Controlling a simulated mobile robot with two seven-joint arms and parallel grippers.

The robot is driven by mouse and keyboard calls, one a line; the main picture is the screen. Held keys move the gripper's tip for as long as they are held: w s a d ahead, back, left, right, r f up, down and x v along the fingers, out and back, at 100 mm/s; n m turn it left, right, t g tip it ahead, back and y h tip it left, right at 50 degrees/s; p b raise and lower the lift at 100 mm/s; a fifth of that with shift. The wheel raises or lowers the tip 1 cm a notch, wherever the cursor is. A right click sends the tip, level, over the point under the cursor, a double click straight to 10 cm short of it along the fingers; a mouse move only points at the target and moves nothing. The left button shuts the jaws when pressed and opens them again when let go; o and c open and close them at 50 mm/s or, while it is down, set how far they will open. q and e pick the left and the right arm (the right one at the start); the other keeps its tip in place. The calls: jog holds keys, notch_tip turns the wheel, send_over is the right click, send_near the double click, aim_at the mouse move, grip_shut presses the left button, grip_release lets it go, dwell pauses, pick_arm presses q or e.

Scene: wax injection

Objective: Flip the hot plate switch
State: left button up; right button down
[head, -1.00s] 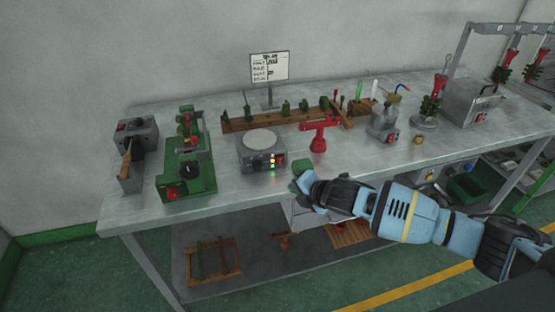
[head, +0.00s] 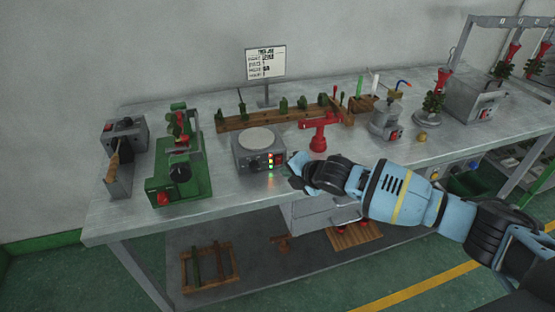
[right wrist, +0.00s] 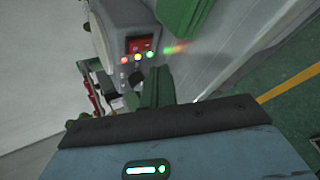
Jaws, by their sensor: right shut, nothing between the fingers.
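The hot plate (head: 247,158) is a grey box with a round pale top, near the table's front edge. Its red switch (head: 279,160) is at the right of its front face, beside a column of lit indicator lights. The red switch (right wrist: 140,44) also shows in the right wrist view, above a row of red, yellow and green lights. My right gripper (head: 292,165) is shut and empty, just right of and in front of the switch. Its green fingers show close to the switch in the right wrist view; I cannot tell whether they touch it. My left gripper is not in view.
A red stand (head: 319,133) is just right of the hot plate. A green machine (head: 182,185) stands to its left. A wooden rack (head: 235,124) lies behind it, and a metal pot (head: 385,121) stands further right. The table (head: 228,197) has clear surface left of the hot plate.

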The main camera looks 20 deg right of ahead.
aim_at(277, 162)
jog(key=shift+w, duration=0.8)
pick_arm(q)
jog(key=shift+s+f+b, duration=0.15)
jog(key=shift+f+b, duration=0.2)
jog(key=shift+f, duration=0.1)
pick_arm(e)
jog(key=shift+w+r, duration=0.2)
jog(key=shift+w, duration=0.2)
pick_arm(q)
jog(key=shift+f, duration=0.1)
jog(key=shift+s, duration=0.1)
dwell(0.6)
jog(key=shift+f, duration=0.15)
pick_arm(e)
jog(key=shift+w, duration=0.4)
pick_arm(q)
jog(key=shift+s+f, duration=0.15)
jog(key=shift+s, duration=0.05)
pick_arm(e)
jog(key=shift+w+a, duration=0.1)
jog(key=shift+w, duration=0.2)
dwell(0.3)
jog(key=shift+s+r, duration=0.1)
